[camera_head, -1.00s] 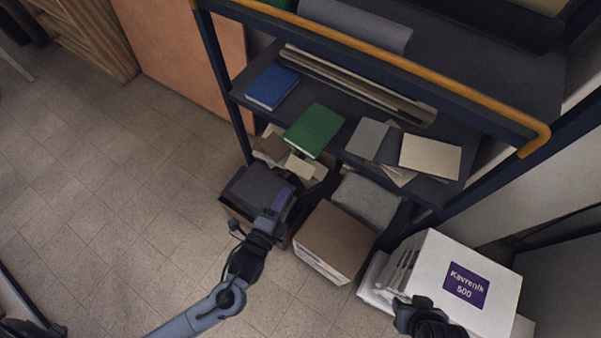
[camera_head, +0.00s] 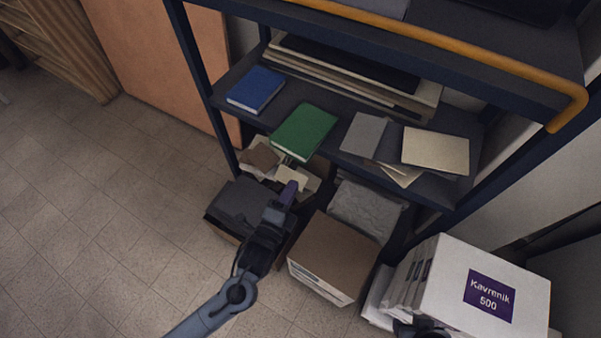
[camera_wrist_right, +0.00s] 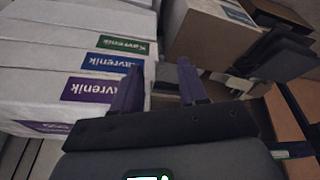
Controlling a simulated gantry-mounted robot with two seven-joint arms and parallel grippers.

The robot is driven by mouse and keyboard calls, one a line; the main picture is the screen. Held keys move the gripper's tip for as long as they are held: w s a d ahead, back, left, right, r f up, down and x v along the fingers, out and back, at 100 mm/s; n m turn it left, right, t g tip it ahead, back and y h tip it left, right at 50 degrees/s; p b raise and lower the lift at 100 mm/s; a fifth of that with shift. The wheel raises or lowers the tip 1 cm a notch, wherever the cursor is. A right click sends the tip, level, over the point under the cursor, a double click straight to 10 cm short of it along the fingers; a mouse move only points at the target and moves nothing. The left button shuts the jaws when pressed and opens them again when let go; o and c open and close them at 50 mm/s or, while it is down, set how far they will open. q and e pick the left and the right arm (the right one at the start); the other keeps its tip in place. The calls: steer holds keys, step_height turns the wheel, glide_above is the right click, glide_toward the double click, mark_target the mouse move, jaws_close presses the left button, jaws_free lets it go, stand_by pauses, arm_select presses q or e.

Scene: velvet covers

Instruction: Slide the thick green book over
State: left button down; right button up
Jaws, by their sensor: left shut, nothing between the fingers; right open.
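The thick green book (camera_head: 304,131) lies flat on the dark middle shelf, near its front edge, between a blue book and grey and cream books. My left gripper (camera_head: 288,193) is shut and empty. In the head view it appears below the green book, apart from it, in front of the lower boxes. My right gripper (camera_head: 420,327) is at the bottom edge of the head view by the white Kavrenik box. In the right wrist view its two fingers (camera_wrist_right: 160,88) are spread apart with nothing between them.
The blue book (camera_head: 256,89) lies left of the green one; the grey (camera_head: 362,134) and cream (camera_head: 436,150) books lie right. Below are a brown carton (camera_head: 333,254) and the white Kavrenik box (camera_head: 480,285). An orange rail (camera_head: 450,47) edges the upper shelf. Floor is clear at left.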

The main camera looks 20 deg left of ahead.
mark_target(305, 162)
arm_select(q)
steer(key=w+b, duration=0.1)
steer(key=w, duration=0.3)
steer(key=w+b, duration=0.1)
steer(key=w, duration=0.1)
steer(key=shift+w+d+b, duration=0.3)
steer(key=shift+w+d, duration=0.05)
steer(key=shift+w, duration=0.05)
arm_select(e)
step_height(305, 162, down, 3)
steer(key=shift+f, duration=0.1)
